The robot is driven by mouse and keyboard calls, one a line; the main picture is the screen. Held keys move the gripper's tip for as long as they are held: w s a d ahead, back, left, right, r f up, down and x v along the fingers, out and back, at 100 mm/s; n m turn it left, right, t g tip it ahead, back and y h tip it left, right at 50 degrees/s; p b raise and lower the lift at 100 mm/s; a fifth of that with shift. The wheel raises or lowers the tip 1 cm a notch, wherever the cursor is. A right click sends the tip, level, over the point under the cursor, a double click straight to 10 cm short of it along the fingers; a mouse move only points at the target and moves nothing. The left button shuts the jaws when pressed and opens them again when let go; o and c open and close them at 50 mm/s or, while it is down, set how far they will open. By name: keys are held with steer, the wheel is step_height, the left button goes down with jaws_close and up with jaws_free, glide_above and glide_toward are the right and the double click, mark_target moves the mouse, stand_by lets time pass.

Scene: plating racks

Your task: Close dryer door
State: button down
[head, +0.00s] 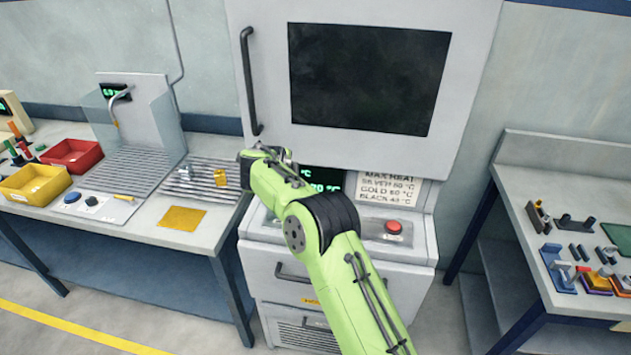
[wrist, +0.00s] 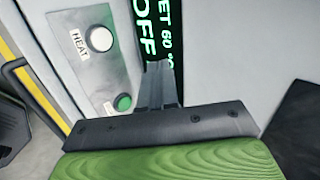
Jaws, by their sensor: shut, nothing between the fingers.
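The dryer door (head: 470,70) is a pale grey panel with a dark window (head: 368,80) and a long black vertical handle (head: 248,82) on its left side. It stands over the dryer's front, above the control panel. I cannot tell whether it sits flush. My gripper (head: 256,156) is just below the door's lower left corner, below the handle and apart from it. In the wrist view my gripper (wrist: 158,84) has its fingers together and empty, in front of the green-lettered display (wrist: 157,30). A pale panel (wrist: 235,50), likely the door, fills the right side.
A white HEAT button (wrist: 100,39) and a green button (wrist: 123,102) are close to my fingers. A red button (head: 394,227) is on the lower panel. A sink bench (head: 160,238) stands left, a tool bench (head: 520,215) right. Grey floor is clear in front.

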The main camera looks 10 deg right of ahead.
steer(key=s+r+n+b, duration=0.1)
steer(key=s+r+n, duration=0.3)
steer(key=s+r, duration=0.6)
steer(key=s+d+r+n+g+y, duration=0.1)
steer(key=s+d+r+n, duration=0.25)
steer(key=s, duration=0.35)
steer(key=s+d+r+n, duration=0.3)
steer(key=s+n, duration=0.1)
steer(key=s, duration=0.4)
steer(key=s+d+f+n+g+y, duration=0.1)
steer(key=s+f+n, duration=0.3)
steer(key=s, duration=0.7)
steer(key=s+d+f+n+g, duration=0.1)
steer(key=s+f+n, duration=0.3)
steer(key=s, duration=0.8)
steer(key=shift+d+f+n+y, duration=0.35)
steer(key=shift+d+n, duration=0.2)
steer(key=shift+n, duration=0.3)
steer(key=shift+s, duration=0.2)
